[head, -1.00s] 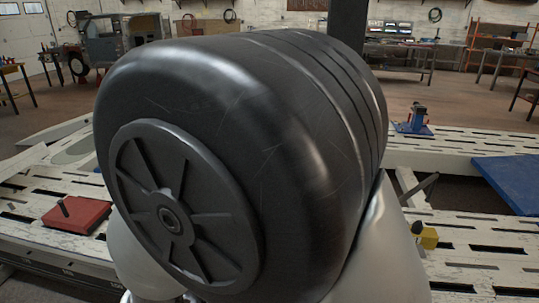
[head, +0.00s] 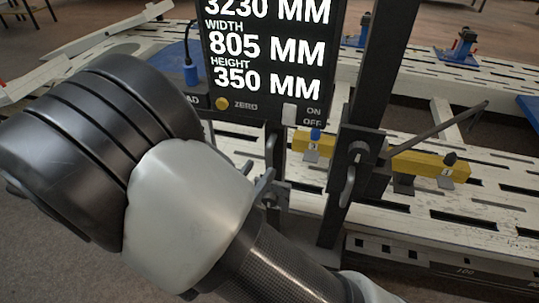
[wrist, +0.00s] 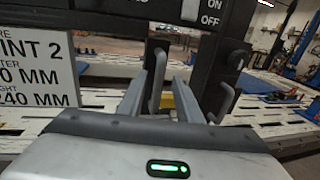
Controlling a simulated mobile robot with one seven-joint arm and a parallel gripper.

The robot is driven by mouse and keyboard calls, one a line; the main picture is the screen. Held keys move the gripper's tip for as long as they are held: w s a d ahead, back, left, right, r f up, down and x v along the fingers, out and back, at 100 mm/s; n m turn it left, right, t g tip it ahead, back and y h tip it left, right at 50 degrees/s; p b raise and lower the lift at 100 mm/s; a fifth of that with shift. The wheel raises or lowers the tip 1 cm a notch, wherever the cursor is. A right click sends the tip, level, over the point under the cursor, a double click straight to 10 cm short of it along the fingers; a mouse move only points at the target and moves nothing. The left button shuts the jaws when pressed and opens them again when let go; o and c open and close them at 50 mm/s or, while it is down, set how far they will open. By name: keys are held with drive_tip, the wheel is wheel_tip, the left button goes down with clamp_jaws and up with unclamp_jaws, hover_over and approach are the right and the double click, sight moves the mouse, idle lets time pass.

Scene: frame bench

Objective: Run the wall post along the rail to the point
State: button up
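A tall dark post (head: 385,75) stands at the near edge of the white slotted bench. A clamp block with a grey lever handle (head: 348,185) is on it, and a second upright handle (head: 269,150) is to the left, under a black display (head: 265,50). In the wrist view the handles appear in the middle (wrist: 157,80) and at right (wrist: 227,103). My gripper (wrist: 160,88) is open, its fingers pointing towards the middle handle, which shows in the gap between them. Contact cannot be told. In the head view my arm hides most of the gripper.
A yellow bar (head: 425,163) lies on the bench (head: 480,215), with numbered tags. A dark rod (head: 437,128) slants out from the post. A white sign (wrist: 38,70) reading "point 2" stands left in the wrist view. Blue clamps (head: 462,45) stand farther back.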

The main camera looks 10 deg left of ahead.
sight(267, 158)
drive_tip(key=x, duration=0.7)
drive_tip(key=shift+w, duration=0.15)
clamp_jaws()
